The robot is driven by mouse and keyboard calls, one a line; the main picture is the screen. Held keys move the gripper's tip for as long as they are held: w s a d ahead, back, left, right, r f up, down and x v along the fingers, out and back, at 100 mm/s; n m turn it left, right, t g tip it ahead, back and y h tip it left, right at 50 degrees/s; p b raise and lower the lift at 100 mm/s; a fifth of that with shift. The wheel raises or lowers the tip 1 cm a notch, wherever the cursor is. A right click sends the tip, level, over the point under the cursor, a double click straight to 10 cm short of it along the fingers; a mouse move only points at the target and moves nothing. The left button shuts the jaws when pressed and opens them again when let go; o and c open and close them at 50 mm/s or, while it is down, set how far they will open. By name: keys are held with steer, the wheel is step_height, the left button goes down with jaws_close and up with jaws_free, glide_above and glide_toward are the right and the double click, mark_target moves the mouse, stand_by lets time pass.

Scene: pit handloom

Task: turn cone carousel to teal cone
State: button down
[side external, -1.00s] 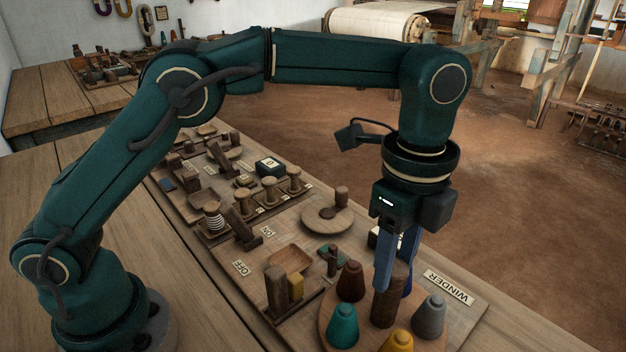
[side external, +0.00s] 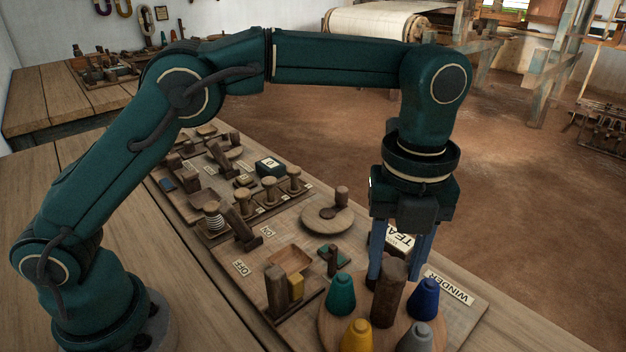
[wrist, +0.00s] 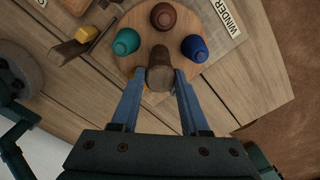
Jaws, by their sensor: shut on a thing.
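The cone carousel is a round wooden disc (side external: 330,318) with a dark brown centre post (side external: 388,298). My gripper (side external: 398,275) points down with its blue fingers shut on the upper post; the wrist view also shows the post (wrist: 160,78) between them. The teal cone (side external: 341,293) stands at the disc's back left, the blue cone (side external: 424,298) at the right, the grey cone (side external: 415,338) front right and the yellow cone (side external: 357,336) front left. The brown cone (wrist: 163,16) is at the far side in the wrist view. A card reading "TEA..." (side external: 400,240) is partly hidden behind my gripper.
A WINDER label (side external: 449,285) lies behind the carousel. Open floor lies to the right.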

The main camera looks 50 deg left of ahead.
steer(key=m, duration=0.4)
steer(key=shift+m, duration=0.3)
stand_by(0.3)
steer(key=shift+c, duration=2)
jaws_free()
steer(key=shift+r, duration=0.1)
steer(key=shift+r, duration=2.5)
